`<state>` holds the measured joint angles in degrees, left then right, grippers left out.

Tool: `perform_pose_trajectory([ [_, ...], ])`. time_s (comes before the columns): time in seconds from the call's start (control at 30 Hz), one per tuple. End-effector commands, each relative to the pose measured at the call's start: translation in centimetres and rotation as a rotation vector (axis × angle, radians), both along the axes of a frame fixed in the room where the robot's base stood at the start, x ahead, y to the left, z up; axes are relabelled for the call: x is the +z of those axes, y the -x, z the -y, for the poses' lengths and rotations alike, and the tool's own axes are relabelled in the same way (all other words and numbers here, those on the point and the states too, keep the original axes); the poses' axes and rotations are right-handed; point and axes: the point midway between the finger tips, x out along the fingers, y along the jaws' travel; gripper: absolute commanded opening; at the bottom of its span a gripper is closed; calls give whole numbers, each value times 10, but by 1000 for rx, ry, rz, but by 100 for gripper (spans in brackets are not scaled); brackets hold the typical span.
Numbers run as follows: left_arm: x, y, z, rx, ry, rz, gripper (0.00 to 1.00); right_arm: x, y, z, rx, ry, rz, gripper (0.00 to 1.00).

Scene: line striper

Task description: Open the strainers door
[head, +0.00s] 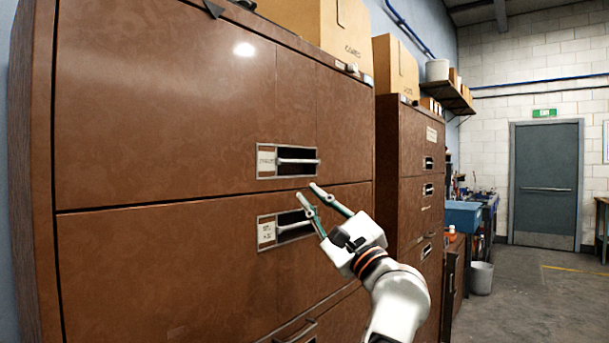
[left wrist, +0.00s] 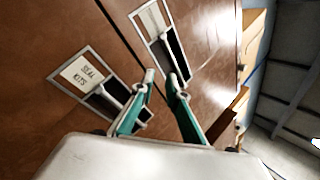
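The brown cabinet has an upper door (head: 160,110) with a recessed handle (head: 297,161) and a label (head: 266,161) too small to read surely. Its handle also shows in the left wrist view (left wrist: 170,52). A lower door (head: 150,270) has its own recessed handle (head: 293,226); its label (left wrist: 86,72) reads "SEAL KITS". Both doors look shut. My left gripper (head: 307,190) is open and empty, its green fingers apart. In the head view its tips lie between the two handles, just below the upper one. Contact with the cabinet cannot be told. My right gripper is out of view.
Cardboard boxes (head: 315,30) stand on top of the cabinet. A second brown cabinet (head: 412,160) stands beyond it. A third handle (head: 297,331) is at the bottom. Open concrete floor (head: 530,300) lies to the right, before a grey exit door (head: 545,180).

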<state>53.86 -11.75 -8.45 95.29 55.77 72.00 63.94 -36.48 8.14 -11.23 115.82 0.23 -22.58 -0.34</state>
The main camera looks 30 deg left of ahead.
Motion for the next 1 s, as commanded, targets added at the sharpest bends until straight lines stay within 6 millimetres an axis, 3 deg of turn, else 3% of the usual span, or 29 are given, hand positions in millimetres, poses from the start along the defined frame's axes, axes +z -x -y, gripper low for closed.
perform_pose_trajectory([
  [0.1,26,-4,-2,-144,238,215,14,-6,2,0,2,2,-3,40],
  [0.33,54,-10,7,-324,525,455,14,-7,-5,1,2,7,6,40],
  [0.57,63,-16,1,-362,588,504,14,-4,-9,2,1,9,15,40],
  [1.0,74,-43,-51,-360,582,501,14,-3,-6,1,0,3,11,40],
])
